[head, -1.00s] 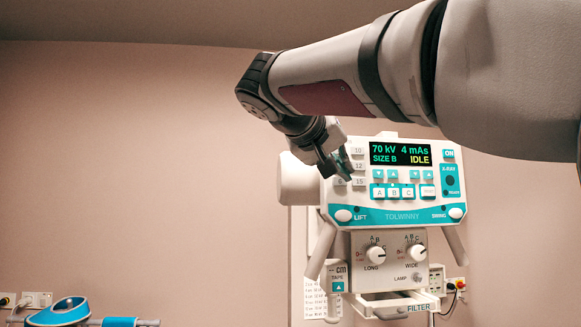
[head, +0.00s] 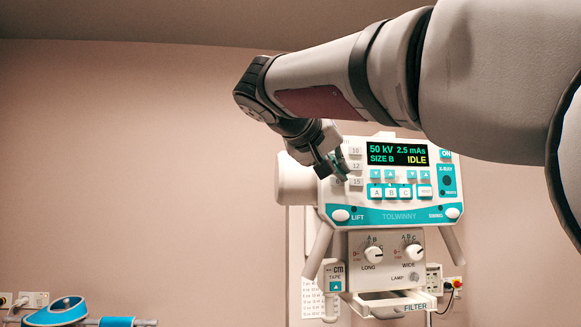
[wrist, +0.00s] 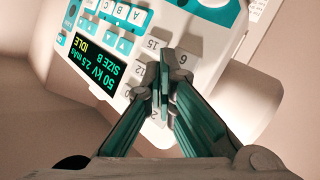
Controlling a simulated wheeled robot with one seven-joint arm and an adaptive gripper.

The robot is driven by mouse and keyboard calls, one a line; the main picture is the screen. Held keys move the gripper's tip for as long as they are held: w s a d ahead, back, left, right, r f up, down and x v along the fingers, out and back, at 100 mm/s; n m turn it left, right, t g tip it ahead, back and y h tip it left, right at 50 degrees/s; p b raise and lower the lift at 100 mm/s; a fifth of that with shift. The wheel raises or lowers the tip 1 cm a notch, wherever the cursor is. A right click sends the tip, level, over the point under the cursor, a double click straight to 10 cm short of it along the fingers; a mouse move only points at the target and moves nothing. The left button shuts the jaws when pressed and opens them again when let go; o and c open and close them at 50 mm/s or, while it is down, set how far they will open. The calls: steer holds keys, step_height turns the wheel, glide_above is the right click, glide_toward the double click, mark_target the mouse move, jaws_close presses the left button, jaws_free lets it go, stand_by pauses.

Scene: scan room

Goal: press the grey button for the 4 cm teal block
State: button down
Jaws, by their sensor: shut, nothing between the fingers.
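The white console (head: 395,175) carries grey numbered buttons at its left side. In the wrist view, buttons 15 (wrist: 153,43) and 6 (wrist: 181,59) are readable. My gripper (head: 338,172) is shut and empty, at the console's left edge over the grey buttons. In the wrist view its teal fingertips (wrist: 164,80) lie over the button column beside 6 and hide what is under them, so no button marked 4 is readable. Whether the tips touch the panel cannot be told. The display (head: 397,154) reads 50 kV, 2.5 mAs, SIZE B, IDLE. No separate teal block is identifiable.
Lettered A, B, C keys (head: 391,193) and teal arrow keys (head: 390,174) are on the same face. A knob box (head: 386,258) hangs below. A blue-and-white fitting (head: 68,311) is at the lower left. The wall left of the console is clear.

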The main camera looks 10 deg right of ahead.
steer(key=shift+s, duration=0.8)
steer(key=shift+s, duration=0.1)
steer(key=shift+s, duration=2.45)
steer(key=shift+f, duration=0.1)
steer(key=s+f+n+g+y, duration=0.1)
steer(key=s+f+y, duration=0.2)
steer(key=s+f, duration=0.4)
steer(key=s+f+n+g+y, duration=0.1)
steer(key=s+f, duration=0.6)
steer(key=f, duration=1.1)
steer(key=s+f+n+g+y, duration=0.1)
steer(key=s+f+g+y, duration=0.2)
steer(key=f, duration=1)
steer(key=s+y, duration=0.3)
steer(key=s, duration=0.1)
steer(key=shift+d+f, duration=0.25)
steer(key=shift+f, duration=0.1)
